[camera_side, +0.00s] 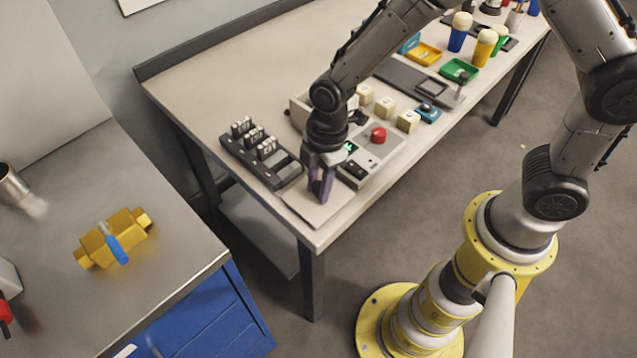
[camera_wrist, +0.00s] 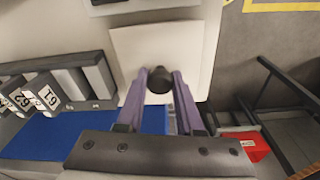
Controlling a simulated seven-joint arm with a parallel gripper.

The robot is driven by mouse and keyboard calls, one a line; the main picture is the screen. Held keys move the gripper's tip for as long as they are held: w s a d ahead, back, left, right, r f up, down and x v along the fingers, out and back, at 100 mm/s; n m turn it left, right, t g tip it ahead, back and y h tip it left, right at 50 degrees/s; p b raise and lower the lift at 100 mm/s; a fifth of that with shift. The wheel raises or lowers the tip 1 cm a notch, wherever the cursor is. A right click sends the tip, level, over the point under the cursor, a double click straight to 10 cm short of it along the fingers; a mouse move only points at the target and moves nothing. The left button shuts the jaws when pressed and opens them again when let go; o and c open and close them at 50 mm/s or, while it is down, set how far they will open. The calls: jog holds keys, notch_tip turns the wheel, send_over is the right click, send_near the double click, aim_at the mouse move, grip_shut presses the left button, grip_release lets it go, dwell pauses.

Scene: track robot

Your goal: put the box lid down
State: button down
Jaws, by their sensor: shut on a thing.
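The box lid is a pale, flat, square plate (camera_side: 312,208) by the near corner of the workbench. A pale box (camera_side: 299,108) stands farther back, partly hidden behind my arm.
A dark rack with numbered blocks (camera_side: 262,155) lies left of the lid. A control panel with a red button (camera_side: 378,135) lies to the right. The bench's front edge (camera_side: 370,205) is close. A separate counter (camera_side: 170,235) holds a yellow valve (camera_side: 113,238).

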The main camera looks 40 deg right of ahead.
jog(key=shift+f, duration=0.1)
jog(key=c, duration=0.5)
grip_release()
jog(key=shift+c, duration=0.2)
jog(key=s+d+r+m+t, duration=0.1)
jog(key=d+r, duration=0.2)
jog(key=r, duration=0.5)
jog(key=s+d+r+m, duration=0.1)
jog(key=d+r+m, duration=0.1)
jog(key=r, duration=0.7)
jog(key=s+d+r+m+t+h, duration=0.1)
jog(key=s+d+r+m+t, duration=0.3)
jog(key=s+d+m, duration=0.8)
jog(key=shift+s+r+m, duration=0.4)
jog(key=shift+s+r, duration=0.45)
jog(key=shift+s, duration=0.2)
